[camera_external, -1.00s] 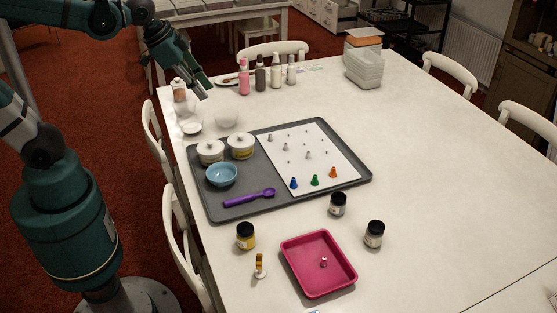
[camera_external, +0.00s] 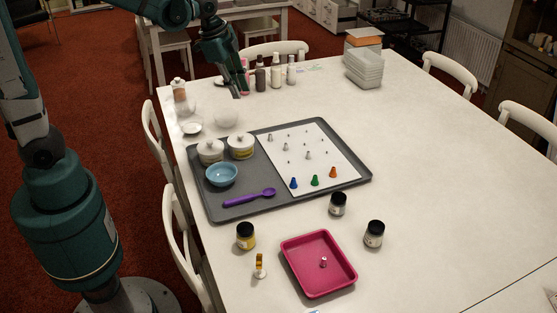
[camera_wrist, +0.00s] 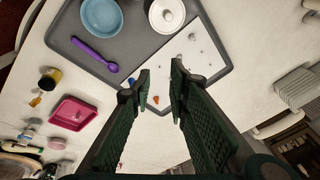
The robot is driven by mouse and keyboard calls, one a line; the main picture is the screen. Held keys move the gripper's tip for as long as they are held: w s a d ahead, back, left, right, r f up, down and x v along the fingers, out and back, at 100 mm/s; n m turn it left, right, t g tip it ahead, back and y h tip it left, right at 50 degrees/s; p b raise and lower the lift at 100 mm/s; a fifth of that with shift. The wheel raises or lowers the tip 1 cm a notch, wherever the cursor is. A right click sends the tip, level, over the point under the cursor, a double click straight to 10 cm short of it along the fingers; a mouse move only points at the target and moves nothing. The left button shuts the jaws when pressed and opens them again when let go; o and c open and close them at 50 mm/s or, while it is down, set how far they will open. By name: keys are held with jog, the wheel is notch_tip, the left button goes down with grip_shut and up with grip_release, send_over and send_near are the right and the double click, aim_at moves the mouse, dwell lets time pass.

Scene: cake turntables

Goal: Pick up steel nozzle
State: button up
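Several small steel nozzles stand on a white sheet (camera_external: 322,145) on the grey tray, among them one nozzle (camera_external: 308,155) near its middle and another (camera_external: 270,137) near its left edge. Another small metallic piece (camera_external: 323,262) lies in the pink tray. Blue (camera_external: 293,183), green (camera_external: 315,180) and orange (camera_external: 333,172) cones line the sheet's front edge. My gripper (camera_external: 238,94) is above the table's far left part, behind the grey tray. In the wrist view my gripper (camera_wrist: 162,78) is open and empty, and its fingers partly cover the white sheet (camera_wrist: 200,55).
The grey tray (camera_external: 240,208) also holds two lidded white pots, a blue bowl (camera_external: 222,174) and a purple scoop (camera_external: 249,198). Bottles (camera_external: 276,72) stand close behind my gripper. The pink tray (camera_external: 338,285) and dark-lidded jars are in front.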

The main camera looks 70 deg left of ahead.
jog(key=w+a+f+m+g, duration=0.2)
jog(key=w+a+f+m, duration=0.3)
jog(key=w+f, duration=0.4)
jog(key=m+h, duration=0.1)
jog(key=m, duration=0.1)
send_near(270, 137)
jog(key=shift+w+a+f+g, duration=0.4)
jog(key=shift+f+g, duration=0.1)
jog(key=shift+d+f+b, duration=0.15)
jog(key=shift+f+b, duration=0.15)
jog(key=shift+f, duration=1)
jog(key=shift+w+d+f+b, duration=0.15)
jog(key=shift+f+b, duration=0.15)
jog(key=shift+f, duration=1)
jog(key=shift+w+d+f+b, duration=0.15)
jog(key=shift+f+b, duration=0.15)
jog(key=shift+f, duration=1)
jog(key=shift+s, duration=0.1)
